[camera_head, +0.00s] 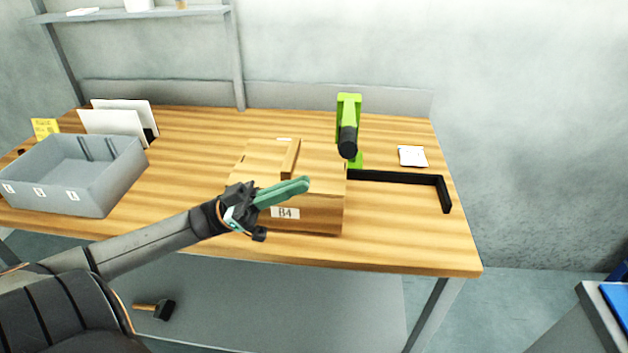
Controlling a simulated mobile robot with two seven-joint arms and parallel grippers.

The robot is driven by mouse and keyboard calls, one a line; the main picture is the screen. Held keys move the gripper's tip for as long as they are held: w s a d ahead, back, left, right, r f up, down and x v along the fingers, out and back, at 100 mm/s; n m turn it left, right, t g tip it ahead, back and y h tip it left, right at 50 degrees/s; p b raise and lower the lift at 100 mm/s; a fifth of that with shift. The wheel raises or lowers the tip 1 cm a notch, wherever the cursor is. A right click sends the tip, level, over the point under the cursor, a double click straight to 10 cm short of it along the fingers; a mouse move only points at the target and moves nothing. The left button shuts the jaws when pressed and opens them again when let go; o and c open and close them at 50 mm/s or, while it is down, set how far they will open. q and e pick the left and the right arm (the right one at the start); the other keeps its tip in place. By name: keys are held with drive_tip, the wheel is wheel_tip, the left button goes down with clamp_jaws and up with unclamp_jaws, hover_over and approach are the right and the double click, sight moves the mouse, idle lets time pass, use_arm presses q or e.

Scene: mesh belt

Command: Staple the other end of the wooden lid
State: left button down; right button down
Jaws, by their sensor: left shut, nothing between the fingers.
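A wooden box (314,221) with a "B4" label (285,212) stands on the workbench. Its wooden lid (321,160) lies on top, with a raised wooden strip (290,158) across it. A green stapler-like tool (348,105) with a dark round end stands at the back right corner of the box; I cannot tell if it touches the lid. My left gripper (305,185) is shut and empty, its green fingers in front of and over the near part of the box, hiding some of the lid's front edge. My right gripper is not in view.
A black angled bracket (410,177) lies right of the box, with a white paper pad (412,156) behind it. A grey bin (105,188) and white panels (115,122) stand at left. A mallet or brush (163,309) lies below the bench. The bench (410,240) is clear at front right.

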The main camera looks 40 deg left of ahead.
use_arm(q)
drive_tip(key=v, duration=0.5)
drive_tip(key=shift+s+r, duration=0.1)
drive_tip(key=shift+r, duration=0.05)
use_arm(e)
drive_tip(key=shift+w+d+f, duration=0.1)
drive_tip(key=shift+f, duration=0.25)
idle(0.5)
